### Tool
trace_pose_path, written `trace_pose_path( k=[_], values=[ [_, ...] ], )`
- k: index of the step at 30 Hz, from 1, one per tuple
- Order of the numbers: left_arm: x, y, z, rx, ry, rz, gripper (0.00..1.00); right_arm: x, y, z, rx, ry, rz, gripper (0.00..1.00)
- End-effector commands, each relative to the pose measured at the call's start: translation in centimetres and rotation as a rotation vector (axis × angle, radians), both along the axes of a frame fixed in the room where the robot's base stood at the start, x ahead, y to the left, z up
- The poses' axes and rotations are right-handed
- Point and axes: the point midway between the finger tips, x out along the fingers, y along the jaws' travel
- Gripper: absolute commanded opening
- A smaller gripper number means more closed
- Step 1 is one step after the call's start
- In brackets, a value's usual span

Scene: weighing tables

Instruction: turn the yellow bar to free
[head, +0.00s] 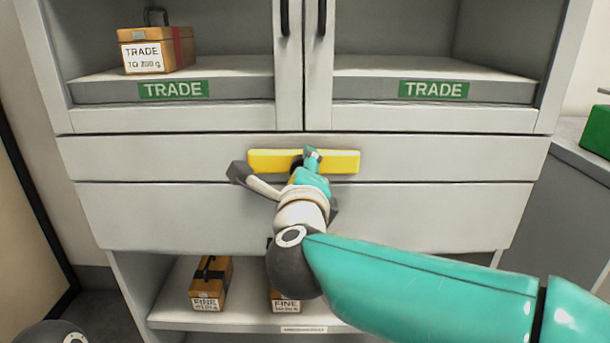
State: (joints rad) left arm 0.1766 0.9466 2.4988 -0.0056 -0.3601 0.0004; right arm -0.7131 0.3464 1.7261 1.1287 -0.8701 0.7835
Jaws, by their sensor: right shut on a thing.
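The yellow bar (268,160) lies level across the front of the pale cabinet, on the upper panel below the two doors. My right gripper (310,160) reaches in from the lower right and is shut on the middle of the bar, hiding part of it. Exactly how the fingers sit on the bar is hard to see. My left gripper is not in view.
Above the bar are two cabinet doors with dark handles (321,17); a wooden TRADE box (178,58) stands on the left shelf. Wooden FINE boxes (222,270) stand on the low shelf (175,313). A grey counter (570,195) with a green object (597,132) is at right.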

Motion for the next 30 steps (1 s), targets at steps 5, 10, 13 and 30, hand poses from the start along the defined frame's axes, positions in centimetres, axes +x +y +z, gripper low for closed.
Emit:
trace_pose_path(
  k=[5, 10, 13, 30],
  values=[
    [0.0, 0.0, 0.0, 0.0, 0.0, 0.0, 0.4, 0.3, -0.4, 0.3, 0.019, -0.004, -0.01, 0.0],
    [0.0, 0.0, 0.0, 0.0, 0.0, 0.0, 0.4, 0.3, -0.4, 0.3, 0.019, -0.004, -0.01, 0.0],
    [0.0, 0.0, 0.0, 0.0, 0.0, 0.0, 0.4, 0.3, -0.4, 0.2, 0.018, -0.003, -0.01, 0.56],
    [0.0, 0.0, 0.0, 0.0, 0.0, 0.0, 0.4, -1.0, 0.0, 0.2, 0.012, -0.002, -0.001, 0.72]
  ],
)
